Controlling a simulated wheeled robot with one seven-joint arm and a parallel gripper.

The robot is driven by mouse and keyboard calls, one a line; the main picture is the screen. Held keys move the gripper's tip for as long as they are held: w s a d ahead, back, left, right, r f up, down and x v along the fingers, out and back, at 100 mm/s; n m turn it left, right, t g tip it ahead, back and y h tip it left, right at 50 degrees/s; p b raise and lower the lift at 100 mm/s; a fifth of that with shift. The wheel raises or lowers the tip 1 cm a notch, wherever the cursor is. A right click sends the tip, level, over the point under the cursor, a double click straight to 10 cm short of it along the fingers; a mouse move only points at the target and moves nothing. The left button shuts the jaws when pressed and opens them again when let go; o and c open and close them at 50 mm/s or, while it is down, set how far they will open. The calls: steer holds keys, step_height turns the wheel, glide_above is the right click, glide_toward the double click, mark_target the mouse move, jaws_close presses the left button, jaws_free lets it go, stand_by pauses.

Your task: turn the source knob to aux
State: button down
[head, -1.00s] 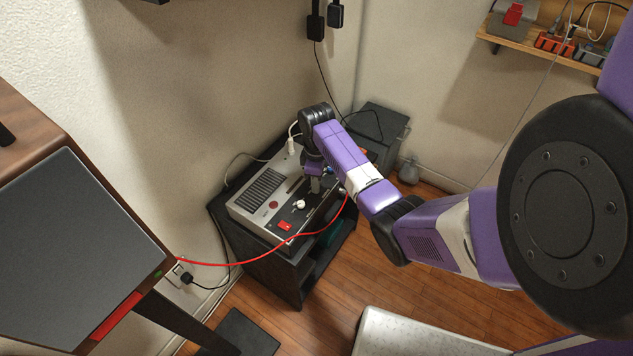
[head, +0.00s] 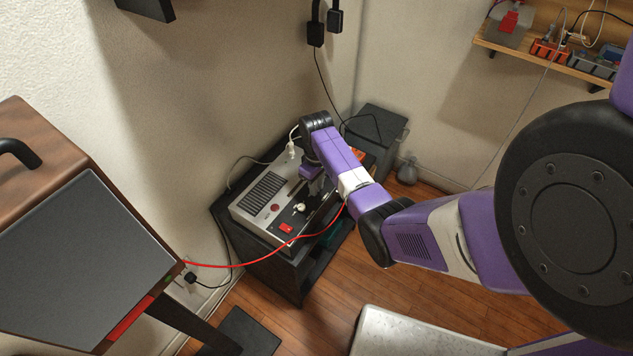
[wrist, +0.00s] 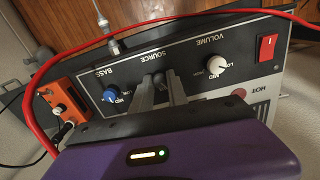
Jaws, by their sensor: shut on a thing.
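The amplifier (head: 243,207), a grey box with a black control panel, stands on a dark stand; its panel also shows upside down in the wrist view (wrist: 190,58). The source knob (wrist: 158,79) is dark and sits below the SOURCE label, between a blue bass knob (wrist: 109,95) and a white volume knob (wrist: 217,66). My gripper (wrist: 158,82) is shut on the source knob, one finger on each side. The fingers hide most of it, and its pointer and position labels cannot be read. In the head view my arm covers the source knob.
A red cable (head: 248,262) runs in front of the amplifier and past the panel edge. A red switch (head: 286,228) is on the panel near the volume knob. An orange box (wrist: 63,105) stands beside the amplifier.

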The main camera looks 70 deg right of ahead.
steer(key=m+p, duration=0.2)
steer(key=m, duration=0.4)
steer(key=shift+w+r, duration=0.1)
steer(key=shift+m, duration=0.3)
stand_by(0.3)
steer(key=c, duration=1.3)
jaws_free()
step_height(320, 180, up, 8)
steer(key=shift+f, duration=0.15)
